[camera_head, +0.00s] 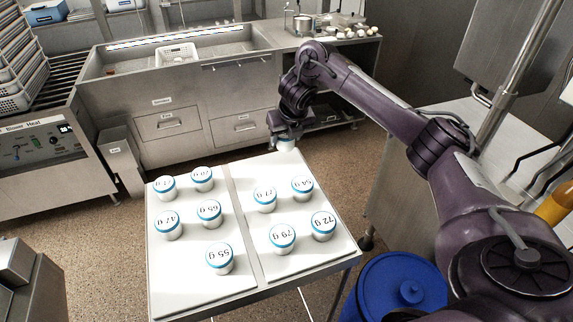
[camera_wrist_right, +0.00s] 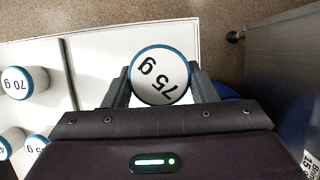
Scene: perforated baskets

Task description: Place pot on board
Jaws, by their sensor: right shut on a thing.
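My right gripper (camera_head: 286,136) is shut on a white pot with a blue rim (camera_head: 286,146), at the far edge of the right board (camera_head: 247,208). In the right wrist view the pot's lid (camera_wrist_right: 160,75) reads 75 g and sits between the two fingers. The pot looks upright; its exact height is hard to tell. The right board carries several similar pots, such as the 79 g pot (camera_head: 282,238) and the 72 g pot (camera_head: 323,226). The left board (camera_head: 180,275) also carries several, such as the 55 g pot (camera_head: 220,258). My left gripper is out of view.
Both white boards lie side by side on a metal table. A blue lidded bin (camera_head: 400,285) stands right of the table. A steel sink counter (camera_head: 190,100) runs behind, and stacked perforated baskets (camera_head: 20,70) stand at the far left.

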